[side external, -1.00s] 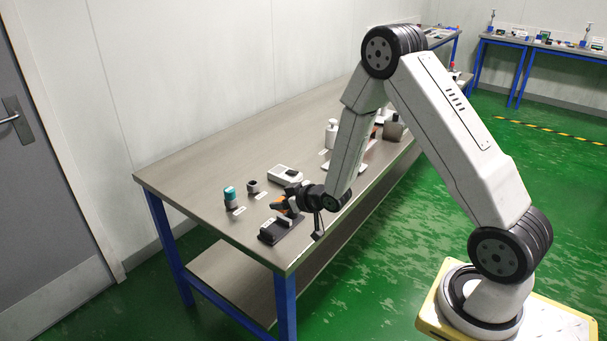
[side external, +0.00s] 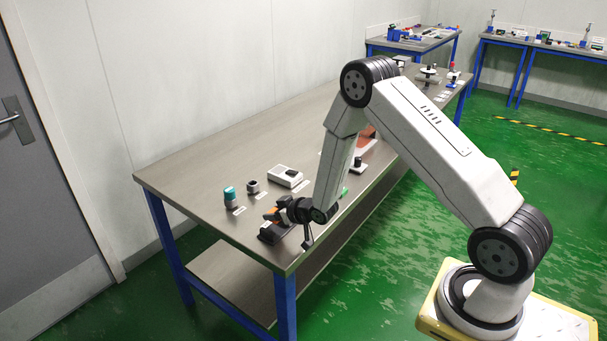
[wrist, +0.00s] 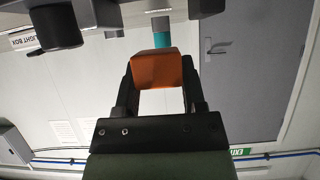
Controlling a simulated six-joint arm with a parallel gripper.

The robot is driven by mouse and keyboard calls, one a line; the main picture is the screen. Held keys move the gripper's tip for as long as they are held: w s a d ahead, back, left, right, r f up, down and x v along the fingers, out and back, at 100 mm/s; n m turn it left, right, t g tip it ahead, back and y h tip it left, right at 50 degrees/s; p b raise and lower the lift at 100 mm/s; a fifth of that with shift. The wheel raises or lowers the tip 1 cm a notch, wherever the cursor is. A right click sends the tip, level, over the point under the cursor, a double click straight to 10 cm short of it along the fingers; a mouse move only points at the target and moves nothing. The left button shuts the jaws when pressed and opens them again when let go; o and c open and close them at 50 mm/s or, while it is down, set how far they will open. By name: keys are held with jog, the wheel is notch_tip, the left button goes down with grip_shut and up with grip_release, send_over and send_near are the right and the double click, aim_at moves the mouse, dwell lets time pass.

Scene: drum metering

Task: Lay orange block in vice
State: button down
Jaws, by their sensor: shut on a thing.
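The orange block (side external: 271,214) is in the fingers of my gripper (side external: 277,213), just above the dark vice (side external: 270,236) near the table's front corner. In the wrist view the orange block (wrist: 157,69) sits between the two dark fingertips of my gripper (wrist: 160,80), which are shut on it. My gripper and wrist hide part of the vice in the side view. I cannot tell whether the block touches the vice.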

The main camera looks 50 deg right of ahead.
jog(key=shift+f, duration=0.65)
jog(key=shift+s+f, duration=0.1)
jog(key=shift+f, duration=0.55)
jog(key=shift+c, duration=0.9)
grip_release()
jog(key=shift+r, duration=0.15)
jog(key=shift+r, duration=0.35)
jog(key=shift+s+r, duration=0.1)
jog(key=shift+r, duration=0.15)
jog(key=v, duration=1.1)
jog(key=shift+s, duration=0.3)
jog(key=shift+a+r, duration=0.1)
jog(key=shift+r, duration=0.15)
